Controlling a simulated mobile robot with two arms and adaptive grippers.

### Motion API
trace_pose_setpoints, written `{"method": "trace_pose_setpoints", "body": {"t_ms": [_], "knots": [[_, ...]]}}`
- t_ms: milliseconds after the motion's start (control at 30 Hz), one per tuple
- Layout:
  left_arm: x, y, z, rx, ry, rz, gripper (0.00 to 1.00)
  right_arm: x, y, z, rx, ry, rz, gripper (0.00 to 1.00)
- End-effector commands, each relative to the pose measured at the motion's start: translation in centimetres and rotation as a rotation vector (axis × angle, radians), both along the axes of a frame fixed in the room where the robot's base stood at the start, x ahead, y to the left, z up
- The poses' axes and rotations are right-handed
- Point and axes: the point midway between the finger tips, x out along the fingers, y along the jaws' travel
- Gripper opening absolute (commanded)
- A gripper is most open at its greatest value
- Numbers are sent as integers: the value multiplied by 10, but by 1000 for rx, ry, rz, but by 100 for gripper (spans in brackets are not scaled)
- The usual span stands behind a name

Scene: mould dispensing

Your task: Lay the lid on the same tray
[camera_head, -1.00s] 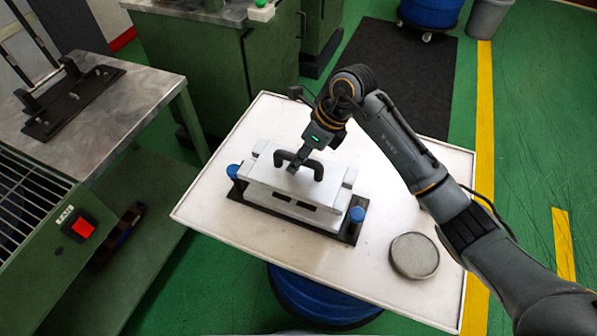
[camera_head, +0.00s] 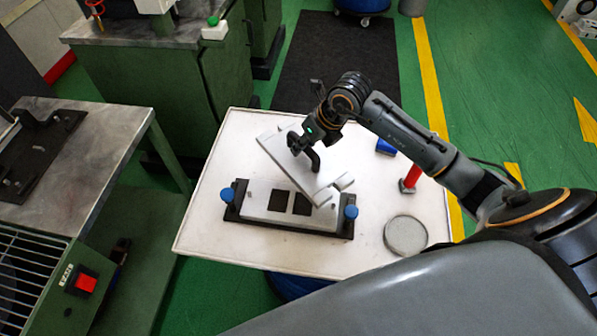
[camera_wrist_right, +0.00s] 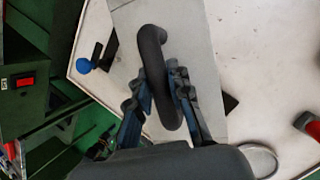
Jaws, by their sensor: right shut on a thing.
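The light grey lid (camera_head: 285,157) with its dark arched handle is held tilted above the mould (camera_head: 262,211) in the head view. My right gripper (camera_head: 301,146) is shut on the lid's handle; the right wrist view shows the handle (camera_wrist_right: 152,62) between the two fingers (camera_wrist_right: 163,100). The mould sits on a black base with blue knobs (camera_head: 228,195) at both ends, and two dark square cavities show in its top. The white tray (camera_head: 205,240) lies under the mould. Whether the lid's lower right corner touches the mould, I cannot tell. My left gripper is not seen.
A round grey dish (camera_head: 405,235) stands at the tray's right. A red-handled tool (camera_head: 411,178) and a blue block (camera_head: 386,147) stand at its back right. The tray's left front is bare. A metal-topped bench (camera_head: 95,150) stands at the left.

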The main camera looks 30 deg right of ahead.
Motion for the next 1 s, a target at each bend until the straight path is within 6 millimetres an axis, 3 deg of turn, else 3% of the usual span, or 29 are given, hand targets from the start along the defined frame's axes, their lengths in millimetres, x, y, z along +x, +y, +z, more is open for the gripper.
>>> {"method": "trace_pose_setpoints", "body": {"t_ms": [100, 267, 633, 1000], "knots": [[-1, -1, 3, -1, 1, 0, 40, -1, -12, 6, 1, -6, -39, 0], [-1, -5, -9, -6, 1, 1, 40, 16, -21, -4, 5, -8, -55, 0], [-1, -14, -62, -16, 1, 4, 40, 87, -44, -41, 7, -8, -52, 0], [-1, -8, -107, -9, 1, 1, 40, 117, -55, -80, 6, -7, -49, 0]]}}
